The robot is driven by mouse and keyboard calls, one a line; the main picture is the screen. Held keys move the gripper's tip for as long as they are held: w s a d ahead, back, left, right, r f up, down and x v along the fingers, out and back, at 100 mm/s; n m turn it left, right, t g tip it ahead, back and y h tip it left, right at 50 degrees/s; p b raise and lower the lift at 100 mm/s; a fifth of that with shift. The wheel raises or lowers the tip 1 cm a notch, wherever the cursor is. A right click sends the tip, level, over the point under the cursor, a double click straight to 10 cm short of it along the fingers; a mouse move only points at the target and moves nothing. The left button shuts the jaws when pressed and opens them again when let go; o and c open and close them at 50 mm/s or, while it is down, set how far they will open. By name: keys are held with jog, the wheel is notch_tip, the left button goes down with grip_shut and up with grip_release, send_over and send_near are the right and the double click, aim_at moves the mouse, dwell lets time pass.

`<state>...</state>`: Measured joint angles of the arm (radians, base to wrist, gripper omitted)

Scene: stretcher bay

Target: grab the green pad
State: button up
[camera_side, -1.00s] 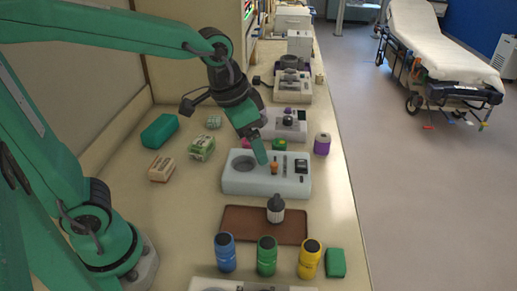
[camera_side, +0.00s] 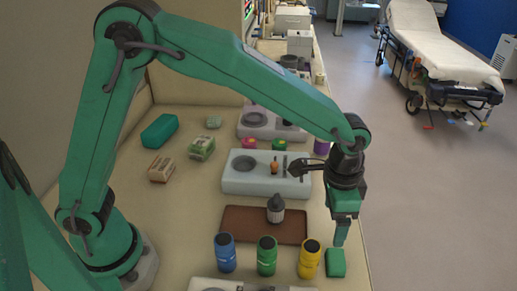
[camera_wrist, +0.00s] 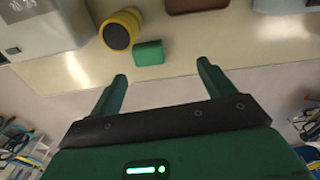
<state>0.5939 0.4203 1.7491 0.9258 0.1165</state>
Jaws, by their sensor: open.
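The green pad (camera_side: 335,263) is a small green block lying on the counter near its right edge, just right of the yellow bottle (camera_side: 309,258). My gripper (camera_side: 340,240) points down above the pad, with its fingertips close over its far side in the side view. In the wrist view the pad (camera_wrist: 149,53) lies ahead of the open, empty fingers (camera_wrist: 162,70), between their lines and apart from both. The yellow bottle (camera_wrist: 121,29) stands close to the pad's left there.
Green (camera_side: 267,255) and blue (camera_side: 226,253) bottles stand left of the yellow one. A brown tray (camera_side: 240,224) with a dark-capped bottle (camera_side: 275,208) lies behind them. The counter's edge drops to the floor on the right.

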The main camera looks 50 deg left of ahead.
aim_at(337, 258)
jog(key=shift+m, duration=0.4)
jog(key=d+f, duration=0.3)
jog(key=shift+s+d+f, duration=0.15)
jog(key=shift+d+f, duration=0.15)
jog(key=shift+a+f, duration=0.15)
jog(key=shift+f, duration=3.75)
jog(key=c, duration=1.1)
jog(key=shift+o, duration=0.2)
jog(key=shift+r, duration=0.1)
notch_tip(337, 258, up, 10)
